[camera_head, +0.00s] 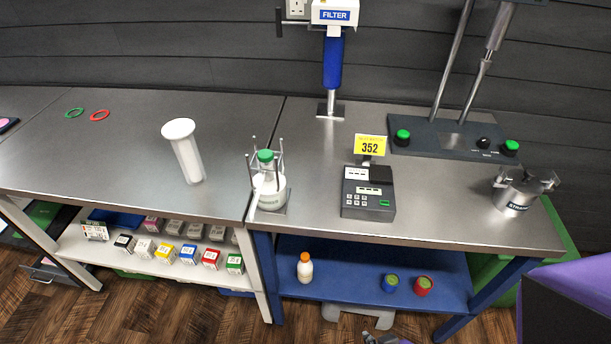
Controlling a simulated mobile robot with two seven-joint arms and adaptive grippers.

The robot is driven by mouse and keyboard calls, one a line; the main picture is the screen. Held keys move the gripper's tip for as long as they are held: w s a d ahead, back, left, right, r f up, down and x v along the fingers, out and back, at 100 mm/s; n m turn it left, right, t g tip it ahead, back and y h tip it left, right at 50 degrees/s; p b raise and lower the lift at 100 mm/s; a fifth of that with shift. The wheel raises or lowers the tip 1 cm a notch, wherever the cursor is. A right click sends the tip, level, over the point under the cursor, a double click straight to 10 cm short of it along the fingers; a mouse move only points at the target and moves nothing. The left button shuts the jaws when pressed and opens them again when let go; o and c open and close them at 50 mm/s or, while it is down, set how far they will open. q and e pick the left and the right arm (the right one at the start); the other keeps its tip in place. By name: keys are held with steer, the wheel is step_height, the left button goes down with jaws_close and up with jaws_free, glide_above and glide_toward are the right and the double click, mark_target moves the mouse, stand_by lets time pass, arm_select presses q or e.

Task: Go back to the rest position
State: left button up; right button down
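Neither of my grippers can be clearly made out in the head view. A small grey metal part (385,338) is cut off by the bottom edge, and I cannot tell what it belongs to. No gripper shows at the steel worktop (330,225) or touching anything on it.
The worktop holds a white cylinder (185,152), a green-capped bottle (270,192) in a rod stand, a scale (368,195), a steel strainer pot (516,194), a filter unit (333,62) and a knobbed stand base (450,140). Bottles and boxes fill shelves below. A purple block (575,285) fills the lower right.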

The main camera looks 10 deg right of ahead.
steer(key=shift+w+a+f+t+y+b, duration=0.1)
steer(key=shift+a+f+t, duration=0.3)
steer(key=shift+f, duration=0.35)
steer(key=shift+w+a+f+t+y+b, duration=0.15)
steer(key=shift+f+t, duration=0.3)
steer(key=shift+f, duration=0.3)
steer(key=shift+w+a+f+t+y+b, duration=0.1)
steer(key=shift+a+f+t, duration=0.3)
steer(key=shift+f, duration=0.35)
